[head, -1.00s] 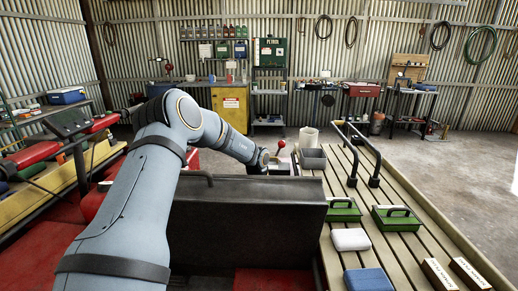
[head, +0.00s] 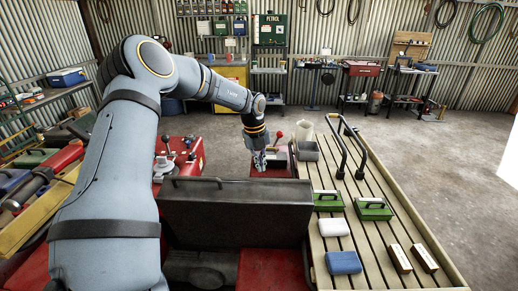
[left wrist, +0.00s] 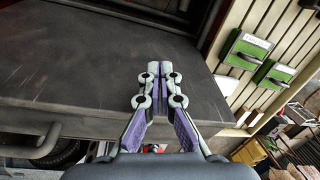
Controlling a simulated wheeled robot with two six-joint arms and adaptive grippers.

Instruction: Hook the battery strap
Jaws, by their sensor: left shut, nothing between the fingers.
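My left gripper (head: 260,166) points down just beyond the far edge of the dark seat-like panel (head: 232,212) in the head view. Its fingers are shut and empty. In the left wrist view the closed fingertips (left wrist: 153,68) show in front of the dark panel's surface (left wrist: 90,60); I cannot tell whether they touch it. I cannot make out the battery strap, its hook or the battery in either view; the panel hides what lies low behind it. My right gripper is not in view.
A slatted rack (head: 380,235) on the right carries two green cases (head: 373,209), a white pack (head: 334,228), a blue pack (head: 343,262) and black rails (head: 349,150). A red-knobbed lever (head: 278,138) and a grey bin (head: 307,151) stand close to the left gripper.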

